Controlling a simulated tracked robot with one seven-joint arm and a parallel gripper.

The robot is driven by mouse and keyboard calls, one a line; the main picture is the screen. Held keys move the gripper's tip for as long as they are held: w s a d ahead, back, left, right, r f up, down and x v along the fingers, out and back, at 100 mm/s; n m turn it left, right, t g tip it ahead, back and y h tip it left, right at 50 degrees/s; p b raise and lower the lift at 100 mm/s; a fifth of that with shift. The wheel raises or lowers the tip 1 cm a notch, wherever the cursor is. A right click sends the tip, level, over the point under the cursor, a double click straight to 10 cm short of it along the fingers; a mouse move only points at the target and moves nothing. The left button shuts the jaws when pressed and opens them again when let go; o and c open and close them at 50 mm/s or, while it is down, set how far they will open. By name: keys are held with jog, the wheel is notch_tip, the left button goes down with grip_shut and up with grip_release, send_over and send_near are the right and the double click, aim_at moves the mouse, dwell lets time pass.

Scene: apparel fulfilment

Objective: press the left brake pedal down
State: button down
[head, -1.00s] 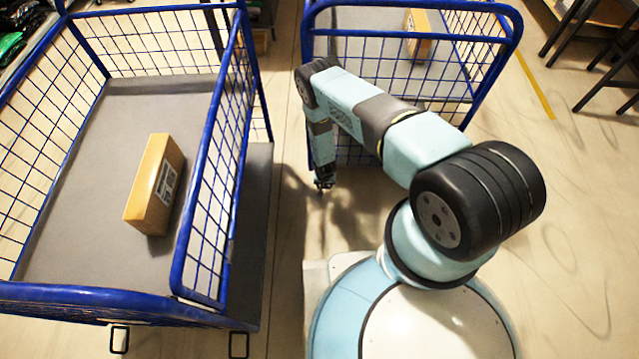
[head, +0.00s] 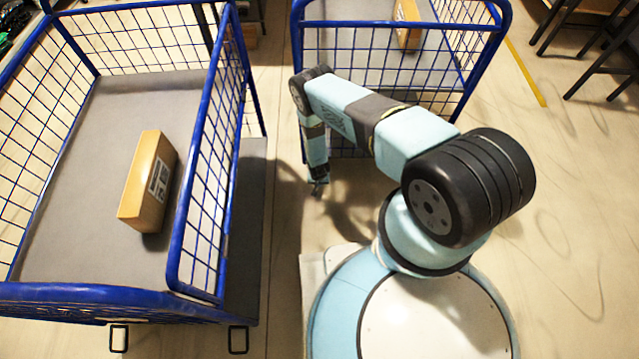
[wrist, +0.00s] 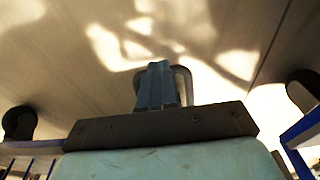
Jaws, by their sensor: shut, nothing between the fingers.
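Two black loop-shaped pedals show at the near end of the left blue cart (head: 120,290): the left pedal (head: 119,339) and the right pedal (head: 238,341). My gripper (head: 318,183) hangs low over the floor, to the right of that cart and in front of the second blue cart, well apart from both pedals. In the wrist view my gripper (wrist: 157,82) has its fingers together and empty. A dark loop shape (wrist: 186,84) shows just behind and beside the fingers; I cannot tell whether they touch it.
A cardboard box (head: 143,185) lies in the left cart. The second cart (head: 385,25) stands ahead, with another box (head: 408,25) in it. Dark round shapes (wrist: 20,122) (wrist: 303,92) stand at both sides in the wrist view.

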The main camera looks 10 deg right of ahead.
jog(key=shift+s, duration=0.15)
jog(key=s+r, duration=0.5)
jog(key=r, duration=0.7)
jog(key=shift+a, duration=0.35)
jog(key=shift+s, duration=0.15)
